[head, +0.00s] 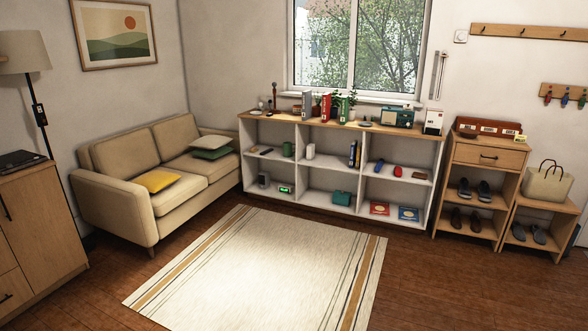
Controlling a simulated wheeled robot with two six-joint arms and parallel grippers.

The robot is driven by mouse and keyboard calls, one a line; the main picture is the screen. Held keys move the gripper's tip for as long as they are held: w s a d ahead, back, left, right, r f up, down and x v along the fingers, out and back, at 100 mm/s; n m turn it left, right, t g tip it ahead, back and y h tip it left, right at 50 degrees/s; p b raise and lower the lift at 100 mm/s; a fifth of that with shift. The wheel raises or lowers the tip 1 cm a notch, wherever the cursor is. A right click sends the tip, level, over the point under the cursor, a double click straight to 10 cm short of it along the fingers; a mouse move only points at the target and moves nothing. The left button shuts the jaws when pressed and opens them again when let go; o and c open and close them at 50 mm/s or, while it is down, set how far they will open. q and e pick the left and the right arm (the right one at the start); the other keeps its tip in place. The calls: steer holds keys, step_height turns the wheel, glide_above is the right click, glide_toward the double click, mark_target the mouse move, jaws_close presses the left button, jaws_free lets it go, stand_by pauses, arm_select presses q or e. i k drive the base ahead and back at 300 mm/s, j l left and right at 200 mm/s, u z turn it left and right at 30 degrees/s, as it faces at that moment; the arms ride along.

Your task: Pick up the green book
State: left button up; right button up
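A green upright book or binder (344,109) stands on the wooden top of the white shelf unit (297,130), below the window. A red one (326,107) stands to its left, and a grey one (306,105) stands further left. A green plant (352,98) is close beside the green one, on its right. At this distance I cannot tell whether they touch. Neither of my grippers shows in the head view.
A pale striped rug (260,270) lies on open floor before the shelf unit. A beige sofa (115,196) stands left, and a wooden cabinet (40,235) is at the near left. A teal radio (397,117) shares the shelf top. A shoe rack (485,155) stands right.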

mark_target(344, 107)
steer(key=i, duration=4.45)
